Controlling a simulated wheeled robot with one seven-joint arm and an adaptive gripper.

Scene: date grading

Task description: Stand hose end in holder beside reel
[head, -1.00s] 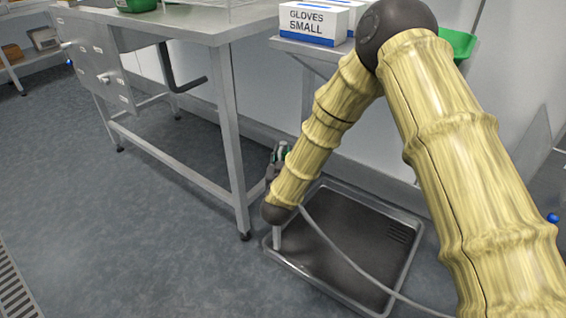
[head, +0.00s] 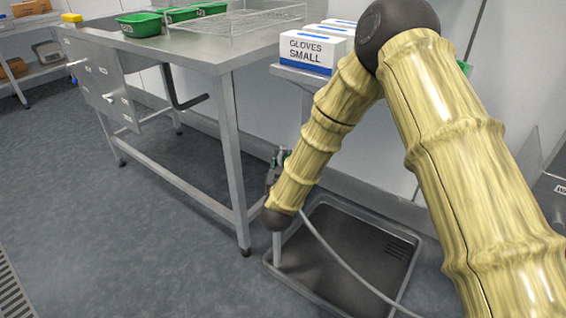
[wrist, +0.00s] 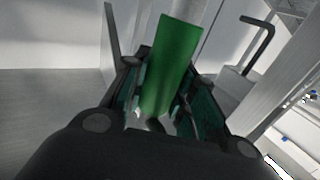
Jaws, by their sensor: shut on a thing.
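My gripper (wrist: 168,75) is shut on a green hose end (wrist: 174,50), which stands up between its dark jaws in the wrist view. In the head view my gripper (head: 277,168) shows only partly behind my arm, with a little green at its top. A thin grey hose (head: 340,262) runs from behind my arm across a dark tray to the bottom edge. A short pale upright tube (head: 277,250) shows below my arm at the tray's left side; I cannot tell whether it is the holder. I cannot make out the reel.
The grey-rimmed floor tray (head: 413,262) lies below my arm. A steel table (head: 225,50) with green bins (head: 140,24) stands to the left, its leg (head: 236,165) close to my gripper. Glove boxes (head: 310,52) sit on a shelf behind. Floor at left is clear.

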